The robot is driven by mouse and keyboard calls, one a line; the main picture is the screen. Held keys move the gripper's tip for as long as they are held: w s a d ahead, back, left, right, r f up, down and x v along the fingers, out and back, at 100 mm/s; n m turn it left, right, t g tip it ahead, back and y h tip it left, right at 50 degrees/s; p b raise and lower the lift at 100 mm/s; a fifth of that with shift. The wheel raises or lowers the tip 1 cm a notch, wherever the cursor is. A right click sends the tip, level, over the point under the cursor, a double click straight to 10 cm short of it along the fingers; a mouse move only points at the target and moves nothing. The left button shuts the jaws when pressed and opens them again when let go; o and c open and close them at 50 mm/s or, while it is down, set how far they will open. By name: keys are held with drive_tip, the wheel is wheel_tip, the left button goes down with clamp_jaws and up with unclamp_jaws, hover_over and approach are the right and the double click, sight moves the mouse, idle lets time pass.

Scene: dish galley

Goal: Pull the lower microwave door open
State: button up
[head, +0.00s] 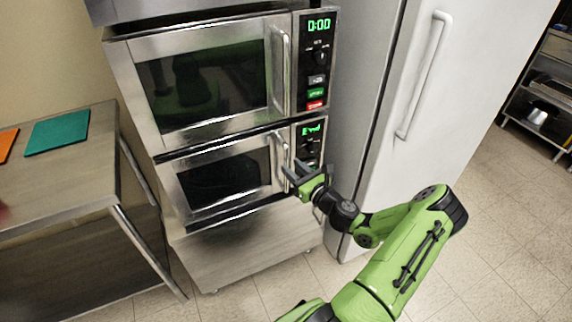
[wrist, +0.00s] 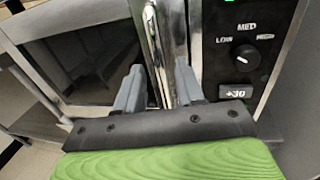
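The lower microwave (head: 222,180) is steel with a dark window, and its door looks closed. Its upright bar handle (head: 281,157) is on the door's right side. My gripper (head: 293,171) is at this handle, with its fingers spread. In the wrist view the handle (wrist: 160,42) runs between the two grey fingers of my gripper (wrist: 158,86), one on each side. The fingers look open around the bar; I cannot tell whether either touches it. The handle's lower part is hidden behind my gripper.
The upper microwave (head: 205,82) sits directly above, with its own handle. A control panel with a dial (wrist: 245,55) is close on the right. A white fridge (head: 440,110) stands right of the microwaves. A steel counter (head: 60,180) is at left. Tiled floor is open at lower right.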

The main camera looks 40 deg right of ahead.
drive_tip(key=w, duration=0.4)
drive_tip(key=shift+d, duration=0.2)
clamp_jaws()
